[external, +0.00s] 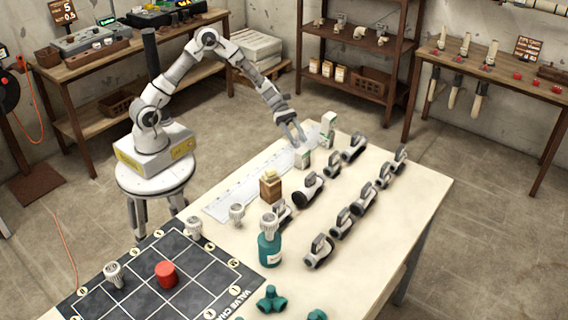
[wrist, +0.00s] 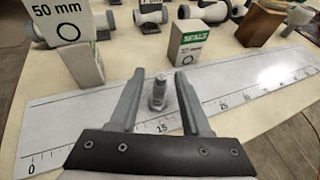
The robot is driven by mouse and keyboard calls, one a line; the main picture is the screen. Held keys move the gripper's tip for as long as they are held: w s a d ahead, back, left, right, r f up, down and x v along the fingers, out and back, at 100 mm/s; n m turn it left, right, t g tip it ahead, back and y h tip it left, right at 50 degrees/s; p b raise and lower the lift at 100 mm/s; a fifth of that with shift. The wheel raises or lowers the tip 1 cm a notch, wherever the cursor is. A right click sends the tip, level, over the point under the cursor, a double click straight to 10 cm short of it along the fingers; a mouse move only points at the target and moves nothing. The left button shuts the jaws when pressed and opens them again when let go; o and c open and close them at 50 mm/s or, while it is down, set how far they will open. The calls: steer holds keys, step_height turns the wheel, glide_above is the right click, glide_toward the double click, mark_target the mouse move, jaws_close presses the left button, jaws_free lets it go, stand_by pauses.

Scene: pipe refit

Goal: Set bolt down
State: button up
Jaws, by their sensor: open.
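A small grey metal bolt (wrist: 157,92) stands upright on the white ruler board (wrist: 250,88), near its 15 mark, in the wrist view. My gripper (wrist: 160,76) is open, with one finger on each side of the bolt and a visible gap on both sides. In the external view my gripper (external: 298,136) is low over the far end of the ruler board (external: 235,200). I cannot make out the bolt there.
A SEALS box (wrist: 189,46) stands just beyond the bolt, and a 50 mm box (wrist: 62,25) is at left. The ruler board's right part is clear.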

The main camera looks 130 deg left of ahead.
steer(key=shift+r, duration=0.2)
steer(key=shift+s+a+r, duration=0.15)
steer(key=shift+s, duration=0.15)
steer(key=p+v, duration=0.2)
steer(key=v, duration=0.9)
steer(key=shift+s, duration=0.15)
steer(key=w+d+r+m+g, duration=0.1)
steer(key=d+r+m+g, duration=0.2)
steer(key=d+m, duration=0.35)
steer(key=d+r+m+g, duration=0.2)
steer(key=d+m, duration=0.1)
steer(key=d, duration=0.7)
steer(key=w+d+r+m+g, duration=0.1)
steer(key=d+r+m+g, duration=0.2)
steer(key=d+m, duration=0.35)
steer(key=s+d+r+m+y, duration=0.2)
steer(key=s+d+r+m, duration=0.1)
steer(key=s+d+m, duration=0.4)
steer(key=s+d+r+m+t+y, duration=0.1)
steer(key=s+d+r+m+y, duration=0.2)
steer(key=s+d+m, duration=0.4)
steer(key=shift+d+r+m, duration=0.25)
steer(key=shift+d+m, duration=0.55)
steer(key=shift+d, duration=0.3)
